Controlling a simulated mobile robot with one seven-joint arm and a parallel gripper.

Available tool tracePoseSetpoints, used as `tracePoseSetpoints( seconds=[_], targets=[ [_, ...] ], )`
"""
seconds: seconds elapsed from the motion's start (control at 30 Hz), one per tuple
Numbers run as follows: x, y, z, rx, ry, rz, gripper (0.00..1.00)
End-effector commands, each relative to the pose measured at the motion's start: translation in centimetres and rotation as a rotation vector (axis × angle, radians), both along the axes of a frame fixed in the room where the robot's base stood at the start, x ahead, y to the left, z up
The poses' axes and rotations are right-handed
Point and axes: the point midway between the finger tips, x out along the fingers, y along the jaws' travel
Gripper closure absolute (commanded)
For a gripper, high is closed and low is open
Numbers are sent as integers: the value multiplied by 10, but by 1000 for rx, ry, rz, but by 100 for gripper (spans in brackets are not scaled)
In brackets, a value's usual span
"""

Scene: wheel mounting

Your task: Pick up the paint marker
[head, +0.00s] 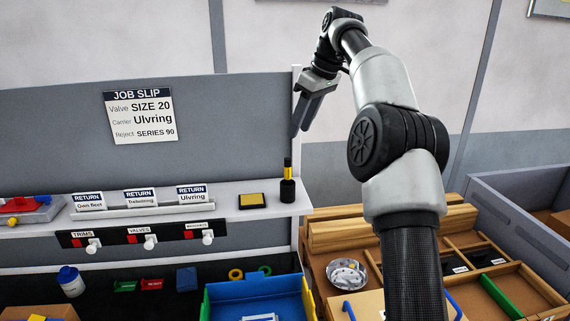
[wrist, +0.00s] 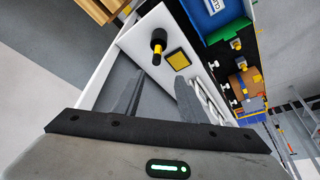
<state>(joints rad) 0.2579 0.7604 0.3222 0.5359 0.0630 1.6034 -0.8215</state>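The paint marker (head: 287,168) is black with a yellow band. It stands upright in a black holder (head: 287,191) at the right end of the white shelf. In the wrist view the marker (wrist: 157,54) shows from above, just beyond my fingertips. My gripper (head: 297,130) hangs above the marker and slightly to its right, with a gap between them. In the wrist view my gripper (wrist: 160,80) has its two fingers apart with nothing between them. The marker's lower part is hidden inside the holder.
A yellow pad (head: 252,200) lies left of the holder. Return signs (head: 140,197) stand along the shelf (head: 230,212), and a grey panel (head: 230,130) rises behind it. Below are a blue bin (head: 225,305) and, to the right, a wooden compartment tray (head: 470,240).

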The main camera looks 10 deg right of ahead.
Motion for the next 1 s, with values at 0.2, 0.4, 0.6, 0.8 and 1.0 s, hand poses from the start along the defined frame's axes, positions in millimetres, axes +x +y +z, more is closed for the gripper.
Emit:
tracePoseSetpoints(
  seconds=[0.2, 0.4, 0.6, 0.8, 1.0],
  targets=[
    [10, 8, -36, 5, 2, 7, 62],
    [22, 20, -76, 5, 2, 6, 62],
    [32, 29, -104, 4, -1, 5, 62],
    [36, 31, -114, 4, -2, 4, 62],
    [43, 32, -133, 5, 0, 5, 62]
  ],
)
